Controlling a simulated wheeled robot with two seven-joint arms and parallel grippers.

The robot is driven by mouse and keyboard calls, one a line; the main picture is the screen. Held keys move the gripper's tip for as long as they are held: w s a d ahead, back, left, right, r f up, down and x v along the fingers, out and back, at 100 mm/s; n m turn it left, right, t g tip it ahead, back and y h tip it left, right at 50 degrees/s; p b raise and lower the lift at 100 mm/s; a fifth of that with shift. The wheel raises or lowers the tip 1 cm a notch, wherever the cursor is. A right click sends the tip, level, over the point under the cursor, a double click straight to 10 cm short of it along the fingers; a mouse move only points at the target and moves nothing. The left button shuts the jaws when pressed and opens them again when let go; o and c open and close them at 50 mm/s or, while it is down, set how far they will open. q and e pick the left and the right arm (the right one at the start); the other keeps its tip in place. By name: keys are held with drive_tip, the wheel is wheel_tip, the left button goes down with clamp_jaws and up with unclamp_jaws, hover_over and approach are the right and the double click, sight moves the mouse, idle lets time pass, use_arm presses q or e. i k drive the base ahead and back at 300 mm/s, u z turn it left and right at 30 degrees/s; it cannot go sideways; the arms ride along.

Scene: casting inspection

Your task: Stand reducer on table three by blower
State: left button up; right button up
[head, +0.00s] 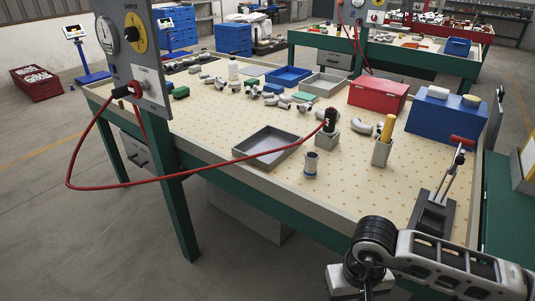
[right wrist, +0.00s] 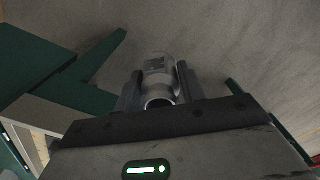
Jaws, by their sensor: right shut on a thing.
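My right gripper (right wrist: 158,88) is shut on a grey metal reducer (right wrist: 156,68) in the right wrist view. The reducer lies between the two dark fingers, with a round open end facing the camera and a dark marking on its side. Floor shows behind it. In the head view my right arm is at the bottom right, outside the near table edge; the held reducer cannot be made out there. The blower (head: 330,120), red and black with a red hose, stands in a grey holder on the near table (head: 225,118). My left gripper is not in view.
A grey fitting (head: 310,164) stands near the blower. An empty grey tray (head: 267,147) lies left of it. Bare tabletop lies in front.

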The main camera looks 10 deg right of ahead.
sight(377, 203)
drive_tip(key=z, duration=0.2)
drive_tip(key=i, duration=0.4)
drive_tip(key=z, duration=0.15)
